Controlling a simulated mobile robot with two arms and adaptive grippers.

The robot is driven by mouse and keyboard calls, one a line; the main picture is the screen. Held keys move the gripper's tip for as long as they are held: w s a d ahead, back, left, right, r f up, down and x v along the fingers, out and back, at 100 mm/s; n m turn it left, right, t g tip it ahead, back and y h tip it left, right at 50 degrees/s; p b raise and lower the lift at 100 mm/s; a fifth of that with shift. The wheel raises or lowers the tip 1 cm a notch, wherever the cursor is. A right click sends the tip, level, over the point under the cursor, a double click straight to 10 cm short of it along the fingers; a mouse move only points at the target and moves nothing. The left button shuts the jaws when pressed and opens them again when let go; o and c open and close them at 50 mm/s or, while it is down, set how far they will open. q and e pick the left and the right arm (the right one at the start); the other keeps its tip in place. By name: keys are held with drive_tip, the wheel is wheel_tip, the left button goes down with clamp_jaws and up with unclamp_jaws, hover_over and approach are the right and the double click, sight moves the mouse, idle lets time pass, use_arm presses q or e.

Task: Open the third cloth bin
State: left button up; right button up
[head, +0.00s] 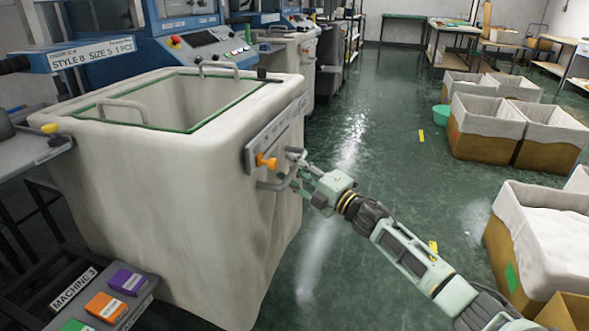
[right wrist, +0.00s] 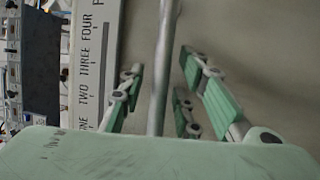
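A large pale cloth bin (head: 190,190) stands at the left in the head view, beside a sign reading MACHINE 3. Its green-edged top shows a hollow inside. A grey plate (head: 283,136) on its right side carries an orange knob (head: 266,162) and a metal bar handle (head: 270,186). My right gripper (head: 298,172) is at this handle. In the right wrist view, the bar (right wrist: 160,70) runs between the fingers of the right gripper (right wrist: 161,82), with gaps on both sides, so it is open around the bar. My left gripper is not in view.
A label strip (right wrist: 92,60) reading ONE to FOUR lies beside the bar. Blue machines (head: 185,45) stand behind the bin. Several cloth-lined boxes (head: 490,125) line the right. The green floor (head: 400,180) between is mostly clear.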

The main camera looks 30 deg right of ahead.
drive_tip(key=shift+s, duration=0.1)
drive_tip(key=shift+s+f, duration=0.15)
drive_tip(key=shift+s, duration=0.1)
drive_tip(key=v, duration=1.1)
drive_tip(key=shift+s+d, duration=0.1)
drive_tip(key=shift+s, duration=0.05)
idle(0.3)
